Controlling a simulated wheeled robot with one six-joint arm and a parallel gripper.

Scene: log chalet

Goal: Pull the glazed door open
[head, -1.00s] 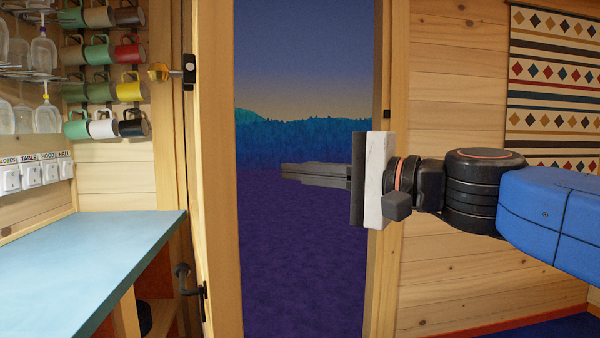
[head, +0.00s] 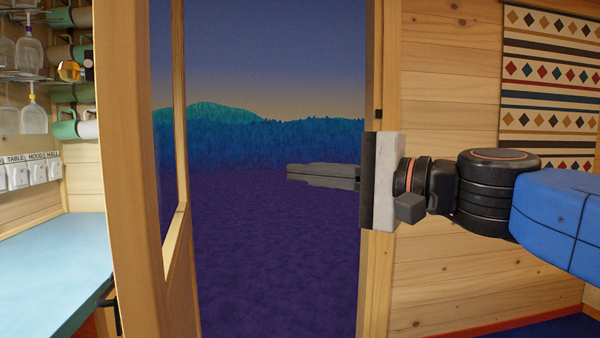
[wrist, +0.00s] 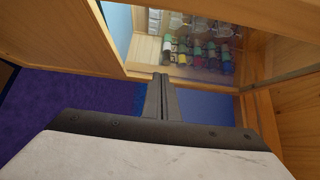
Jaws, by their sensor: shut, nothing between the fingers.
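The glazed door (head: 135,200) stands open at the left of the doorway, seen nearly edge-on, with its wooden edge towards me. Its glass pane (head: 165,140) shows as a narrow strip. A black lever handle (head: 108,301) is on its left side, partly hidden. My gripper (head: 288,170) is shut and empty, pointing left across the opening, right of the door in the head view. In the wrist view, my gripper's fingertips (wrist: 162,77) appear close to the door's wooden rail (wrist: 195,82); contact cannot be told.
A blue counter (head: 50,270) and hanging mugs (head: 62,125) are at the left, behind the door. The right door post (head: 380,250) stands close to my wrist. A patterned hanging (head: 550,90) is on the right wall.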

